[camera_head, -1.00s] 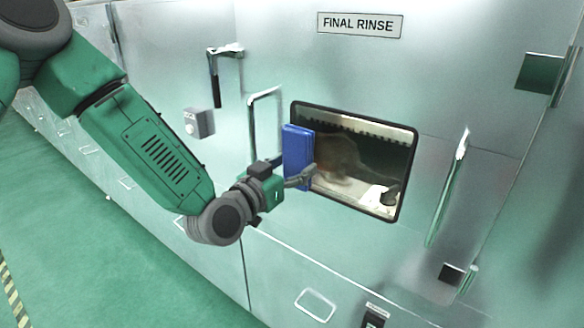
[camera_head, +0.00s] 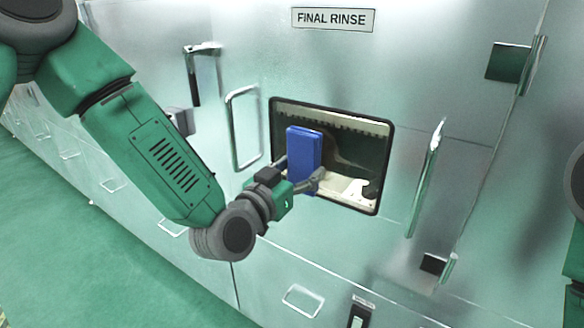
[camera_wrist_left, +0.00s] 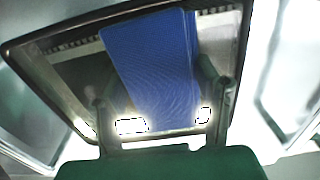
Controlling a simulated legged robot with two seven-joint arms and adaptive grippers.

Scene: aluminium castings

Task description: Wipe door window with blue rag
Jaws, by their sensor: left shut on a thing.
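The blue rag (camera_head: 304,158) is a folded, upright blue block in front of the left half of the door window. My left gripper (camera_head: 302,180) is shut on the rag, with a finger on each side of its lower part. The door window (camera_head: 358,160) is a dark-framed pane, partly covered by the rag. In the left wrist view the rag (camera_wrist_left: 150,58) stands between the fingers (camera_wrist_left: 160,105) with the window (camera_wrist_left: 58,92) behind it. I cannot tell whether the rag touches the glass. My right gripper is not in view.
A FINAL RINSE sign (camera_head: 333,19) is above the window. A loop handle (camera_head: 243,128) is left of it, and a long bar handle (camera_head: 427,180) is right of it. A lever latch (camera_head: 195,72) is at upper left. Green floor (camera_head: 75,240) is open at lower left.

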